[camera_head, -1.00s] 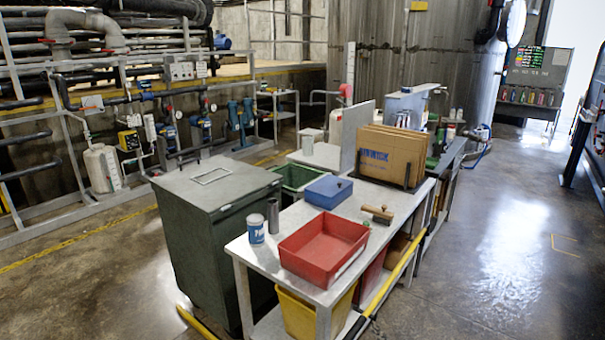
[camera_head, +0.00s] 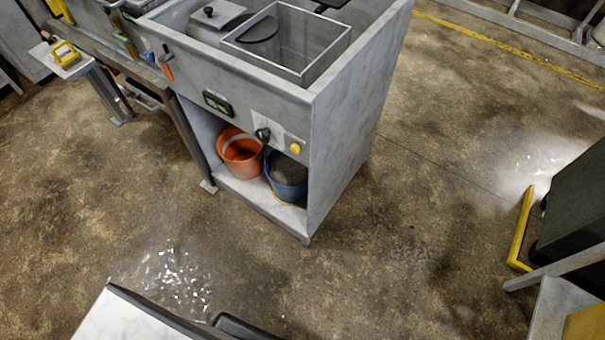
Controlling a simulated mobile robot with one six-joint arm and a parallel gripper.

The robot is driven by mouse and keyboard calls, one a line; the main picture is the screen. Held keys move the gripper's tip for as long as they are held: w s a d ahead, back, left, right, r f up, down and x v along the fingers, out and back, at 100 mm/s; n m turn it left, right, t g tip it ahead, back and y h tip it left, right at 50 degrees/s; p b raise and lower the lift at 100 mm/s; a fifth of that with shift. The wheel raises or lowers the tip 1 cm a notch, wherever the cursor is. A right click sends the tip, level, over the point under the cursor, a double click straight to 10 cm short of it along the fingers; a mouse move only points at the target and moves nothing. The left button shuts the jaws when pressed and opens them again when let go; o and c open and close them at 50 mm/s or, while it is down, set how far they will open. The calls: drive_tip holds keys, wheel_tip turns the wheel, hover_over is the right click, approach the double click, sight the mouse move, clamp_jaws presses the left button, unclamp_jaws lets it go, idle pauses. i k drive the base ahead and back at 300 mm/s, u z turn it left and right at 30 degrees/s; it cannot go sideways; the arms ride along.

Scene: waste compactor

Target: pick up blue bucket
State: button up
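The blue bucket (camera_head: 288,178) stands upright on the low shelf inside the open front of a grey metal cabinet (camera_head: 345,130). Its dark inside or contents show at the top, and the cabinet's right side wall is close to it. An orange bucket (camera_head: 241,155) stands just left of it on the same shelf. My gripper is not in view.
The cabinet front has a black knob (camera_head: 263,134) and a yellow button (camera_head: 295,148) above the buckets. A metal bin (camera_head: 290,40) is set in its top. A workbench (camera_head: 130,45) adjoins on the left. The floor (camera_head: 400,260) before the cabinet is clear.

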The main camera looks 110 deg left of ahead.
sight(289, 178)
drive_tip(key=z, duration=0.55)
drive_tip(key=k, duration=0.15)
drive_tip(key=u, duration=2.35)
drive_tip(key=k, duration=0.15)
drive_tip(key=u, duration=2.1)
drive_tip(key=k, duration=0.35)
drive_tip(key=u, duration=1.6)
